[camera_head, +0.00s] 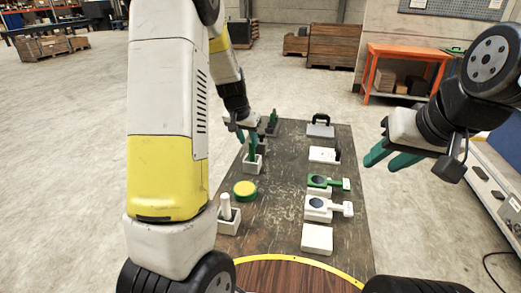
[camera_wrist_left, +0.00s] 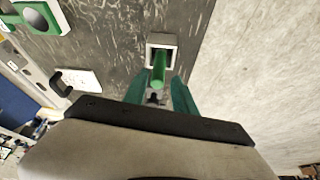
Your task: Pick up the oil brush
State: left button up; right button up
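A green-handled tool, which looks like the oil brush (camera_wrist_left: 159,68), stands upright in a small white square holder (camera_head: 253,165). Its bristles are hidden in the holder. My left gripper (camera_head: 247,138) is above the holder, with its teal fingers apart on either side of the green handle. In the left wrist view the handle lies between the fingertips; I cannot tell whether they touch it. A similar white-handled tool (camera_head: 226,206) stands in another white holder nearer to me. My right gripper (camera_head: 385,158) is open and empty, off the table's right side.
The dark table (camera_head: 280,215) also carries a yellow-topped green round tin (camera_head: 245,189), a green slide-like piece (camera_head: 319,184), a white one (camera_head: 320,206), a white block (camera_head: 317,238) and a grey case (camera_head: 320,128). The table's middle strip is clear.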

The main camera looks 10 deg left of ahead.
aim_at(252, 151)
pick_arm(q)
jog(key=x, duration=0.7)
jog(key=shift+f, duration=0.3)
jog(key=shift+d, duration=0.1)
grip_shut()
